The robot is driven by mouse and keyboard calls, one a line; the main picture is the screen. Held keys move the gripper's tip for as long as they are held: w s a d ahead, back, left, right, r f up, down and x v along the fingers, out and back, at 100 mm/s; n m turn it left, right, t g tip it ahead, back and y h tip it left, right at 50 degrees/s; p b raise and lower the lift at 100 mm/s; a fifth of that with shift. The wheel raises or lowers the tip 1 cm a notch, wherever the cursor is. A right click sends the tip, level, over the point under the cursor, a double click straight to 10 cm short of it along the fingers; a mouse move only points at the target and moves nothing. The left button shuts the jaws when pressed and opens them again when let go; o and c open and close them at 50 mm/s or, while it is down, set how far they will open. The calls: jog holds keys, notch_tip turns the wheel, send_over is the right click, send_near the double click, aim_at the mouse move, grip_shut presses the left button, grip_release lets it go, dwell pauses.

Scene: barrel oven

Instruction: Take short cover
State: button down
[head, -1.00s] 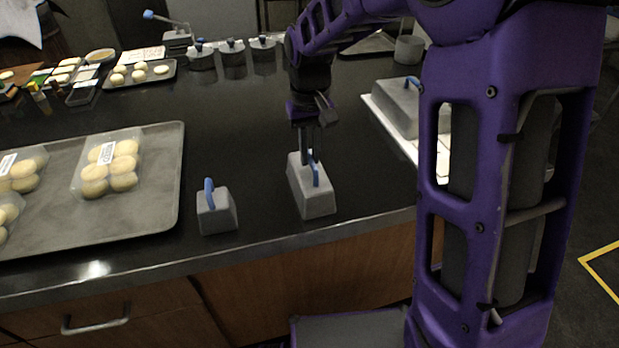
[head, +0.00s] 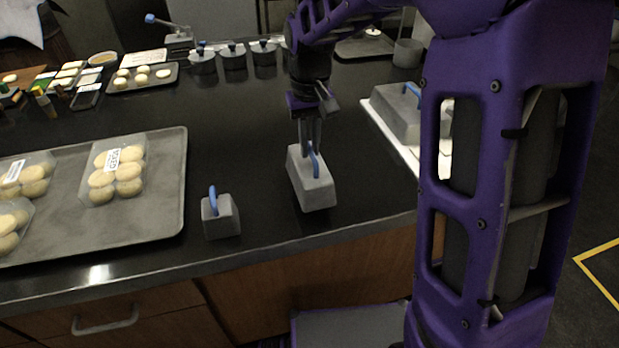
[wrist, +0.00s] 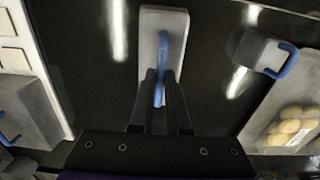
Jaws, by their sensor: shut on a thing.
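A grey, box-shaped cover (head: 313,190) with a blue loop handle hangs under my gripper (head: 312,150) near the front of the dark counter. My gripper is shut on the blue handle (wrist: 161,70), between its two dark fingers. The wrist view also shows the cover's long grey top (wrist: 150,35). The cover seems slightly raised, but its underside is hidden. A smaller grey cover (head: 221,219) with a blue handle stands to its left, apart from it. A larger grey cover (head: 398,110) with a blue handle rests on a white board at the right.
A metal tray (head: 160,205) with packs of buns lies left on the counter (head: 235,120). Several lidded grey pots (head: 234,57) stand at the back. The counter's front edge (head: 290,246) is close. The counter behind the held cover is clear.

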notch_tip(320, 180, up, 8)
jog(key=p, duration=0.5)
jog(key=shift+f, duration=0.3)
